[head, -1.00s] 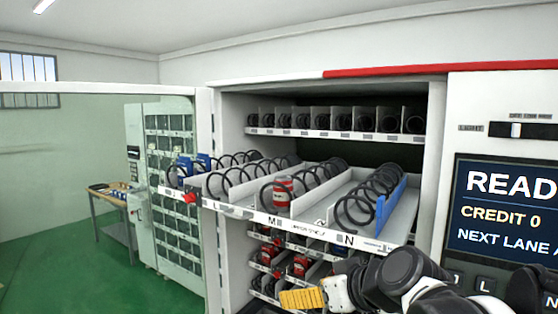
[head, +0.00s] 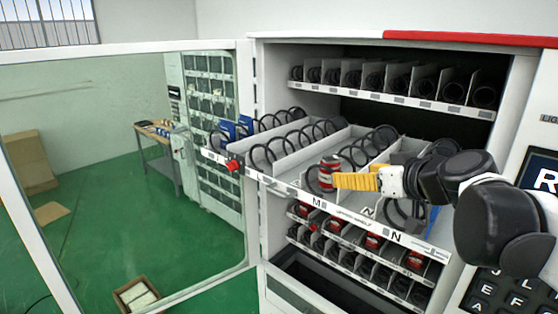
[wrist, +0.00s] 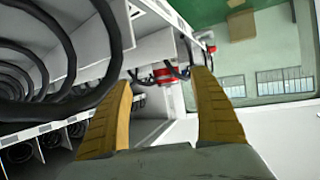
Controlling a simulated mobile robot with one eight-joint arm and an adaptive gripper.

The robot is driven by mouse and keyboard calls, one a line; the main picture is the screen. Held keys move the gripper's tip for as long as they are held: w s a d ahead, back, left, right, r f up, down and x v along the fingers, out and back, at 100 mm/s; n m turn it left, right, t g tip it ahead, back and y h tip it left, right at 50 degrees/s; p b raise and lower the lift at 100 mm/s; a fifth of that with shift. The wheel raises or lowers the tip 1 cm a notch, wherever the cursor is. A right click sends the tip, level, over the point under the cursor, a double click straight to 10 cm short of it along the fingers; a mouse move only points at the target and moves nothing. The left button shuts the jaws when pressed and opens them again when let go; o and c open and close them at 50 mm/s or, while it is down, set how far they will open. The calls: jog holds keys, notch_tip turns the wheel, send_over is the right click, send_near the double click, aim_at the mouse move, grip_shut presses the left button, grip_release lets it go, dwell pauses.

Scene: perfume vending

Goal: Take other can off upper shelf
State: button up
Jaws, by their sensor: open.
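A red can with a pale band (head: 327,173) stands in a lane near the front of the pulled-out upper shelf (head: 350,213), by the label M. In the head view, the yellow fingers of my gripper (head: 340,181) overlap the can's right edge; I cannot tell whether they touch it. In the wrist view, my gripper (wrist: 160,78) is open, its two yellow fingers apart with nothing held. A small red object (wrist: 163,75) shows beyond them; I cannot tell for sure that it is the can.
Black spirals (head: 262,154) and lane dividers fill the shelf, with blue items (head: 228,131) at left. Another row of lanes (head: 400,98) is above; lower rows hold red items (head: 374,240). The open glass door (head: 130,190) stands left.

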aim_at(330, 172)
jog(key=shift+w+r, duration=0.2)
jog(key=shift+w, duration=0.15)
jog(key=shift+w+a+f, duration=0.1)
jog(key=shift+w+a, duration=0.15)
jog(key=x, duration=0.3)
jog(key=shift+w+f, duration=0.15)
jog(key=shift+w, duration=0.05)
jog(key=p+x, duration=0.1)
jog(key=x, duration=0.4)
jog(key=shift+w+a+f+p, duration=0.1)
jog(key=shift+a+f+p, duration=0.05)
jog(key=shift+a+p, duration=0.3)
jog(key=shift+s, duration=0.2)
jog(key=c, duration=1.4)
